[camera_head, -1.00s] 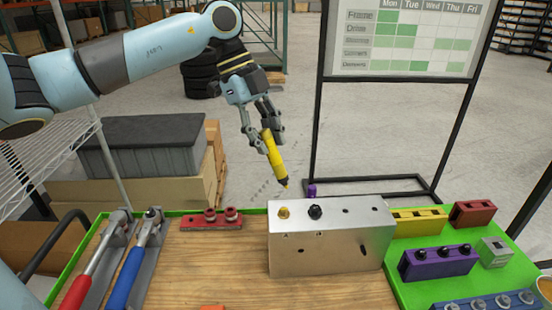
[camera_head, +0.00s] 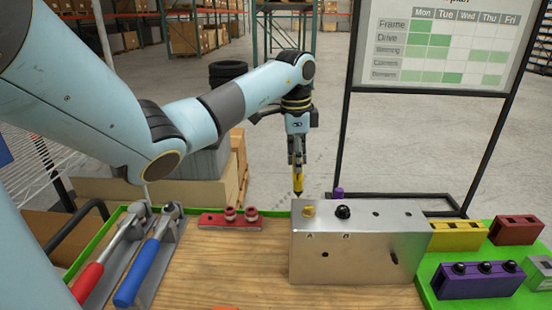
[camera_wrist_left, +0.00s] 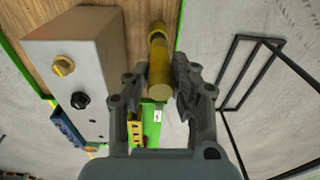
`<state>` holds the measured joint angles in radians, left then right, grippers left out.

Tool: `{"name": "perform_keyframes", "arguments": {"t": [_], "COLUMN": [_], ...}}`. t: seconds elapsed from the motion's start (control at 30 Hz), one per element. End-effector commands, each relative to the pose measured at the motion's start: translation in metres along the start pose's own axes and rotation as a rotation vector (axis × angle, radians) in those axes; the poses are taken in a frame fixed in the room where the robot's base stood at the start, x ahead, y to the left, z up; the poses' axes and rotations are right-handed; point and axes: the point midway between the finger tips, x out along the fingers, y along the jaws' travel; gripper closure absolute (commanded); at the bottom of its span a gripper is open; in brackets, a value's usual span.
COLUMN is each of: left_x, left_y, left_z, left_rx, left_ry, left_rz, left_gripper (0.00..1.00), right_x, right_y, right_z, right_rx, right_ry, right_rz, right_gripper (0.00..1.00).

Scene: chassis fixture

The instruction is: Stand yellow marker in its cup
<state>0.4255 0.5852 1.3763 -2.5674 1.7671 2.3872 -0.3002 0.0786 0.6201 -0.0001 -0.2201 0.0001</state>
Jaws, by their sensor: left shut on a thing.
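The yellow marker (camera_head: 298,183) is held in my left gripper (camera_head: 297,163), roughly upright with its dark tip down. In the head view it is behind the left end of the metal block, and its tip is close above the block's top line. In the left wrist view the marker (camera_wrist_left: 158,78) lies between the two fingers of my left gripper (camera_wrist_left: 160,82), with its blunt end towards the camera. I cannot make out the marker's cup; the block may hide it. My right gripper is not in view.
The metal block (camera_head: 350,262) carries a yellow knob (camera_head: 308,211) and a black knob (camera_head: 342,212). A purple piece (camera_head: 338,193) shows behind it. A red rail (camera_head: 228,220) and red and blue clamp handles stand left. Yellow, red and purple blocks lie right.

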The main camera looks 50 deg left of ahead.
Motion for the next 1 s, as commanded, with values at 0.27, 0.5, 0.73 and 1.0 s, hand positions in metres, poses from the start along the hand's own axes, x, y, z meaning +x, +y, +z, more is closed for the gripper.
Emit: {"name": "perform_keyframes", "arguments": {"t": [0.27,0.5,0.73,1.0], "left_x": [-0.008,0.002,0.023,0.036], "left_y": [0.0,0.0,0.0,0.0], "left_z": [-0.032,-0.031,-0.029,-0.029], "left_rx": [0.017,0.018,0.018,0.019], "left_ry": [-0.057,-0.066,-0.065,-0.065], "left_rz": [0.016,0.017,0.017,0.016], "left_gripper": [1.0,1.0,1.0,1.0], "right_x": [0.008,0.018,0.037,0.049], "right_y": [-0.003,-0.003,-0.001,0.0], "right_z": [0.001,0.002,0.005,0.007], "right_rx": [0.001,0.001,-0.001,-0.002], "right_ry": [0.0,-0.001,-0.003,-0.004], "right_rz": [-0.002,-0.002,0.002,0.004], "right_gripper": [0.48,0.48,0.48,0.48]}}
